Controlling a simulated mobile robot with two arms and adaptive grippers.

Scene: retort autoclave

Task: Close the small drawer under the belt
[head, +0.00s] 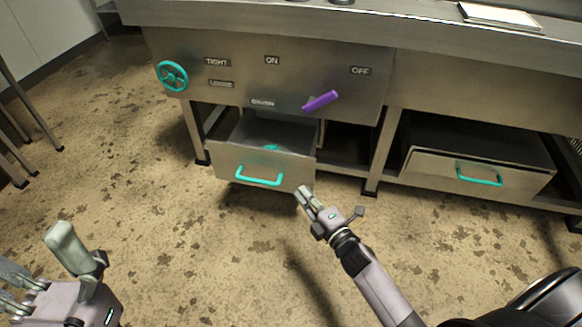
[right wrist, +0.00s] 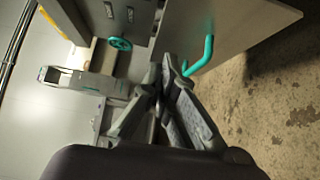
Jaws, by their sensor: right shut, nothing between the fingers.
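The small drawer (head: 262,164) stands pulled out under the left part of the metal belt unit, with a teal handle (head: 259,178) on its front. A small teal thing (head: 271,148) lies inside it. My right gripper (head: 303,193) is shut and empty, close to the right lower corner of the drawer front; I cannot tell whether it touches. The right wrist view shows the fingers (right wrist: 168,85) beside the drawer front (right wrist: 225,25) and its teal handle (right wrist: 204,58). My left gripper (head: 40,265) is at the lower left, fingers spread and empty, well away from the drawer.
A second, wider drawer (head: 430,167) with a teal handle (head: 479,175) is at the right, also partly out. Above are a teal wheel (head: 172,76) and a purple lever (head: 320,100). Unit legs stand beside the drawers. The floor in front is clear.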

